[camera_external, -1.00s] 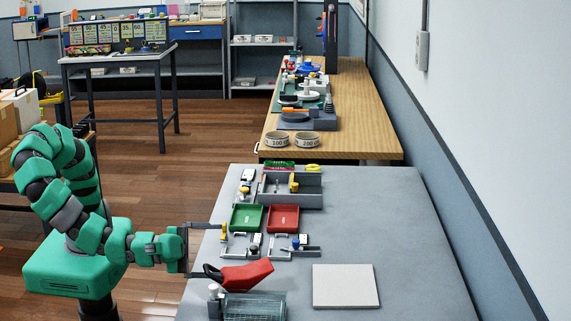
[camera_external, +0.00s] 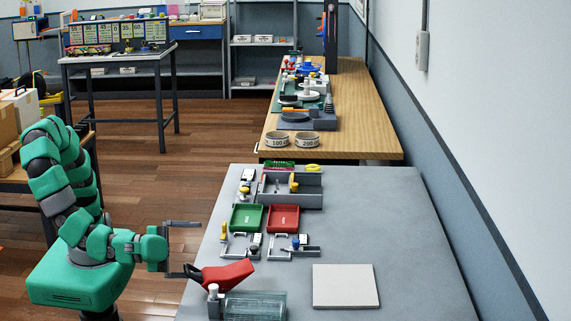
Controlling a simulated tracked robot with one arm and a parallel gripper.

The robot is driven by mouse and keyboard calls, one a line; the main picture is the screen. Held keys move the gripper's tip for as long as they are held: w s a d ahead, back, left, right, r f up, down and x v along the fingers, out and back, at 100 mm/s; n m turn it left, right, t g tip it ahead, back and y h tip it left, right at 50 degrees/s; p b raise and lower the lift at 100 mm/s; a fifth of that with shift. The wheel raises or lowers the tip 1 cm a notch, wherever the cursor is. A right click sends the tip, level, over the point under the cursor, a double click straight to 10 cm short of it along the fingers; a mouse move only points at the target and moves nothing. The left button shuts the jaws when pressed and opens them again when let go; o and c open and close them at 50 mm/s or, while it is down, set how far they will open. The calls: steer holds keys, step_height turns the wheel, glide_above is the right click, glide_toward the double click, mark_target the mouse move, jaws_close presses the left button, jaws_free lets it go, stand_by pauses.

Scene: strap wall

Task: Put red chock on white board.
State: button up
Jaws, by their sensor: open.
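The red chock (camera_external: 228,274) lies near the left edge of the grey table, with its dark end pointing left at the edge. The white board (camera_external: 345,287) lies flat on the table to the right of the chock, well apart from it, with a clear top. My gripper (camera_external: 184,248) is at the left table edge, its two fingers spread wide, with nothing between them. Its lower finger is beside the chock's dark end; I cannot tell whether they touch.
A clear glass-like container (camera_external: 255,306) stands just in front of the chock. A green tray (camera_external: 247,218), a red tray (camera_external: 283,218) and small fixtures are behind it. The grey table's right side (camera_external: 390,215) is free.

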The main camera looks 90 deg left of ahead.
jaws_close()
stand_by(0.4)
